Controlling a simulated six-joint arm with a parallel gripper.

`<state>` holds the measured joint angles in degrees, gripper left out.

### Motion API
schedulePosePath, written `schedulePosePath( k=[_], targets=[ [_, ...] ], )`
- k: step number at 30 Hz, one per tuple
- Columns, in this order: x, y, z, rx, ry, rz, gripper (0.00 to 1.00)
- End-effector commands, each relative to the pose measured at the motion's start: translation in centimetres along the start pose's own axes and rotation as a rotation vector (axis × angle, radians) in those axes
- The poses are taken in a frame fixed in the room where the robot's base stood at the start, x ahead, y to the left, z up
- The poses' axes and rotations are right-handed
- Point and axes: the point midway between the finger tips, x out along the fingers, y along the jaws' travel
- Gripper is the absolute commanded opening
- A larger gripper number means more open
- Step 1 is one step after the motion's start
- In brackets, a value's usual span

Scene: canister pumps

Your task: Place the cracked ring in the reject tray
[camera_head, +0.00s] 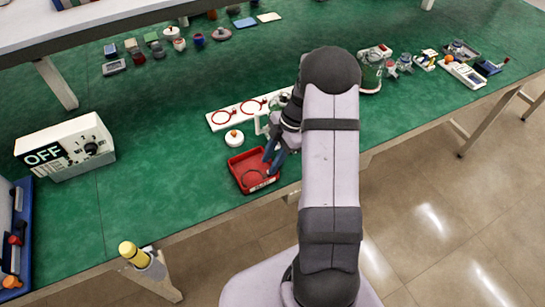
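The red reject tray (236,163) sits near the front edge of the green bench, with a white label on its front wall. A thin dark curved outline, possibly a ring (246,180), shows inside the tray; I cannot make out a crack. A white board (236,113) behind the tray holds a left red ring (221,118) and a right red ring (250,107); its right end is partly hidden by my arm. My gripper (270,160) points down at the tray's right side, with its dark blue fingers over the tray. Whether it is open or holds anything is too small to tell.
A white round part with an orange knob (234,137) stands between board and tray. A white box reading OFF (66,148) is at the left. Small parts and trays crowd the back and the right. The green bench (160,160) is clear between box and tray.

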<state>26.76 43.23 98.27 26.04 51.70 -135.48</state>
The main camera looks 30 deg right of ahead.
Motion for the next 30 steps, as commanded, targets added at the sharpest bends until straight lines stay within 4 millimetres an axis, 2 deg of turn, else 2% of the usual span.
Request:
schedulePosePath(
  k=[8, 21, 30],
  targets=[
    [-1.3, 0.1, -0.1, -0.001, -0.002, 0.004, 0.3],
    [-8.9, 0.1, 0.0, 0.0, -0.003, 0.005, 0.3],
    [-12.1, 0.0, -0.1, 0.0, -0.001, 0.001, 0.3]
  ],
)
